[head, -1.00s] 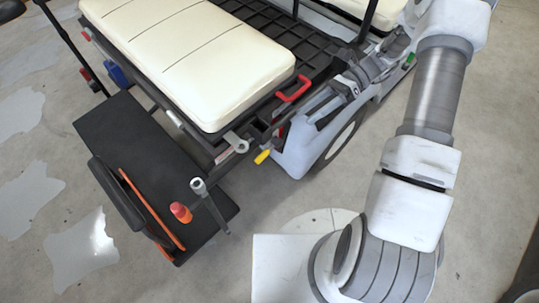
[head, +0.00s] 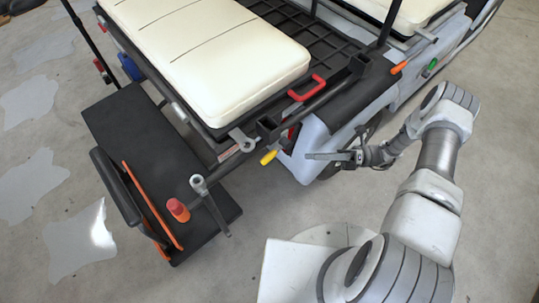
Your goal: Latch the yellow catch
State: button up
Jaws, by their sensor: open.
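The yellow catch (head: 268,157) is a short yellow-handled lever at the rear corner of the cart, below the seat's near end. Its handle points down and to the left in the head view. My gripper (head: 312,156) is to the right of the catch, beside the cart's pale side panel, with a visible gap between them. The gripper is open and seen edge-on, so its fingers overlap. I see nothing between them. Whether the catch is engaged cannot be told at this size.
A red handle (head: 307,88) stands by the cream seat (head: 210,50). Orange (head: 399,67) and green (head: 430,66) handles are farther along the side. Open floor lies below the cart.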

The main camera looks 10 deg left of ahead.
aim_at(269, 157)
jog(key=x, duration=1.4)
jog(key=shift+s+a, duration=0.15)
jog(key=shift+a, duration=0.2)
grip_shut()
dwell(0.6)
